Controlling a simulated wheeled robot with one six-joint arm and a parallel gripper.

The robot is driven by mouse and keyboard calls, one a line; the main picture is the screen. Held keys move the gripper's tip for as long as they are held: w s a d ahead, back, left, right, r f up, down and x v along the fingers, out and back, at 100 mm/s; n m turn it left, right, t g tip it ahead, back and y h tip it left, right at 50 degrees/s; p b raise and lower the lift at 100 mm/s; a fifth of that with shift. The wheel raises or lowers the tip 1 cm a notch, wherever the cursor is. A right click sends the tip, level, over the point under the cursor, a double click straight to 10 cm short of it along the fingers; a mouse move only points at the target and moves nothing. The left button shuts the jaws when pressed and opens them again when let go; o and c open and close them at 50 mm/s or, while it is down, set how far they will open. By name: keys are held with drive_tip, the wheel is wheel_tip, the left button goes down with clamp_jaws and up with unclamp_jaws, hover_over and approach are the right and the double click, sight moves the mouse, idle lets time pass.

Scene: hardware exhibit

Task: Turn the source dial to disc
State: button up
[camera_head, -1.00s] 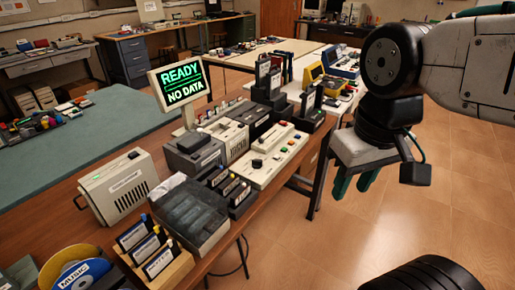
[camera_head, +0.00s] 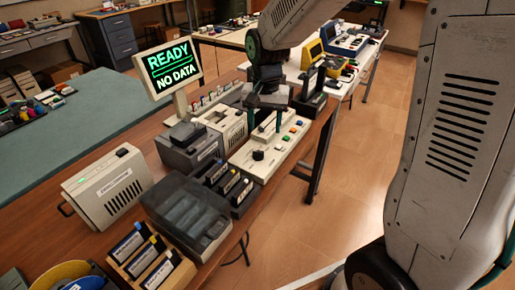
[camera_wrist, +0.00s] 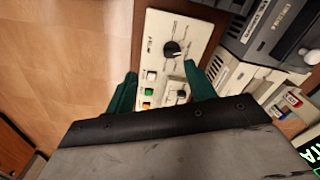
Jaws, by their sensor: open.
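The source dial (camera_head: 258,155) is a black round knob on a cream control panel (camera_head: 243,163) at the front of the bench. In the wrist view the dial (camera_wrist: 172,48) sits near the panel's upper part, with printed marks around it too small to read. My gripper (camera_head: 265,124) points down over the panel, a little behind the dial in the head view. In the wrist view its two green fingers (camera_wrist: 161,70) are apart and empty, and the dial lies just beyond the fingertips, not between them.
Coloured buttons (camera_wrist: 148,92) and a small lever-like part (camera_wrist: 179,95) lie on the panel between the fingers. A screen (camera_head: 168,65) reads "READY NO DATA". Dark cartridges (camera_head: 230,180) and a grey unit (camera_head: 190,145) stand left of the panel. Floor is open to the right.

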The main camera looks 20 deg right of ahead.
hover_over(258, 151)
drive_tip(key=shift+m, duration=0.4)
wheel_tip(258, 151, down, 4)
drive_tip(key=shift+s+f, duration=0.1)
wheel_tip(258, 151, down, 8)
drive_tip(key=shift+r, duration=0.2)
drive_tip(key=shift+c, duration=0.3)
drive_tip(key=c, duration=0.9)
